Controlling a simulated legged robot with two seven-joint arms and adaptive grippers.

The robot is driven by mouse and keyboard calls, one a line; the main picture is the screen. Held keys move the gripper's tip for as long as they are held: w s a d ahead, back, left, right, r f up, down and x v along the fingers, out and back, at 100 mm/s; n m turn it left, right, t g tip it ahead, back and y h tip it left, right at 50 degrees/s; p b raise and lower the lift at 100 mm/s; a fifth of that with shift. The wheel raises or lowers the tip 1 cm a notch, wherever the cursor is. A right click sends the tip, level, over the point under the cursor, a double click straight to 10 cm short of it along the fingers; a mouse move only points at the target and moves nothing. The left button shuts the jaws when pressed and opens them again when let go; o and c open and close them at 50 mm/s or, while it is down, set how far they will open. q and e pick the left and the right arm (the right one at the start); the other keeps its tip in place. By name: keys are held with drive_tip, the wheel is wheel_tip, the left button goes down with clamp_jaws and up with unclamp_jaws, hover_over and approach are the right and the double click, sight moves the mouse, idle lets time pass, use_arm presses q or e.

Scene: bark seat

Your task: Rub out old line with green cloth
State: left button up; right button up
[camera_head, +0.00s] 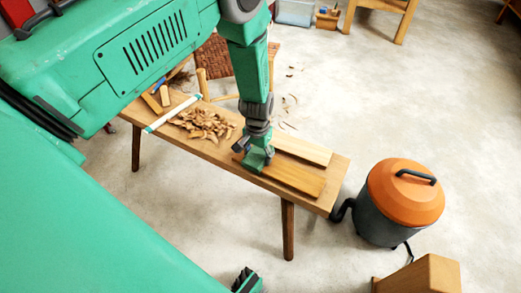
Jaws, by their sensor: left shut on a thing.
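My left gripper (258,148) reaches down to the bench and is shut on the green cloth (257,161), a small green patch at its tip that is hard to tell from the green gripper. The cloth is at the left end of a brown board (298,178) lying on the wooden bench (212,152). The old line cannot be made out at this size; the gripper hides part of the board. My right gripper (246,281) shows only partly at the bottom edge, away from the bench, and its jaws are unclear.
A paler board (302,149) lies behind the brown one. Wood shavings (204,124) and a white-and-teal strip (172,113) lie on the bench's left half. An orange-lidded vacuum (405,193) stands right of the bench, and a wooden box (420,273) is at lower right.

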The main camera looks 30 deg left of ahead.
use_arm(q)
drive_tip(key=shift+s+p, duration=0.35)
drive_tip(key=shift+s, duration=0.4)
drive_tip(key=shift+d, duration=0.1)
drive_tip(key=shift+w, duration=0.1)
drive_tip(key=shift+w, duration=0.25)
drive_tip(key=shift+w+b, duration=0.75)
drive_tip(key=shift+w, duration=0.45)
wheel_tip(320, 180, up, 6)
drive_tip(key=p, duration=0.5)
drive_tip(key=shift+r, duration=0.1)
